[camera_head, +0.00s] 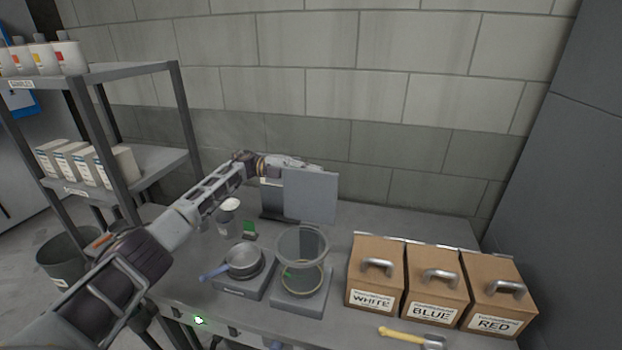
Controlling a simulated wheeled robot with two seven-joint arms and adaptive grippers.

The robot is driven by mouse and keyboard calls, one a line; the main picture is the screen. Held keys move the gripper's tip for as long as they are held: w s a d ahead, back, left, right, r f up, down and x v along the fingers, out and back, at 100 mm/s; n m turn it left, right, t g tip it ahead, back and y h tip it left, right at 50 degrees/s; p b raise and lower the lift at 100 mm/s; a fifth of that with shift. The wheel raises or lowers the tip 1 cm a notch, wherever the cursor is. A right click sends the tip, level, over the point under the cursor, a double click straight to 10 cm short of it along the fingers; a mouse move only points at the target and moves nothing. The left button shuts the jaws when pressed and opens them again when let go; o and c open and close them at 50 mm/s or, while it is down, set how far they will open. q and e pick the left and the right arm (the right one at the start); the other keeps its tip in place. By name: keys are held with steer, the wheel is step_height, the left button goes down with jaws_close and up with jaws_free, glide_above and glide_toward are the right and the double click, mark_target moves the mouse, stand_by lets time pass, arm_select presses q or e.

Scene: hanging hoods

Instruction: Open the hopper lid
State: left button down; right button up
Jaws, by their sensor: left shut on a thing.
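My left arm reaches in from the left to the back of the bench. My left gripper (300,164) is at the top edge of a flat grey square panel (312,198) and is shut on it; the fingertips are partly hidden. The panel looks like the hopper lid and stands roughly upright. A darker grey body (271,200) shows beside and behind it, mostly covered, so I cannot tell how the two join. My right gripper is not in view.
A clear cylinder (302,245) on a grey base and a metal pan (244,260) stand in front of the panel. Boxes marked white (375,297), blue (431,312) and red (494,325) stand at right. A yellow-handled hammer (400,335) lies at the front. Shelves rise at left.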

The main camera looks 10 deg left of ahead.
arm_select(q)
steer(key=shift+w+f, duration=0.1)
steer(key=shift+w, duration=0.15)
steer(key=shift+n, duration=0.3)
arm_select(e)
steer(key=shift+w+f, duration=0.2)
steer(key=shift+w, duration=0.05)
arm_select(q)
steer(key=shift+w, duration=0.1)
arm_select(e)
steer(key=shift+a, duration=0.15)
arm_select(q)
steer(key=c, duration=1.5)
jaws_free()
steer(key=shift+o, duration=0.4)
steer(key=shift+a, duration=0.1)
steer(key=a, duration=1.1)
steer(key=shift+w+a, duration=0.2)
steer(key=shift+a, duration=0.15)
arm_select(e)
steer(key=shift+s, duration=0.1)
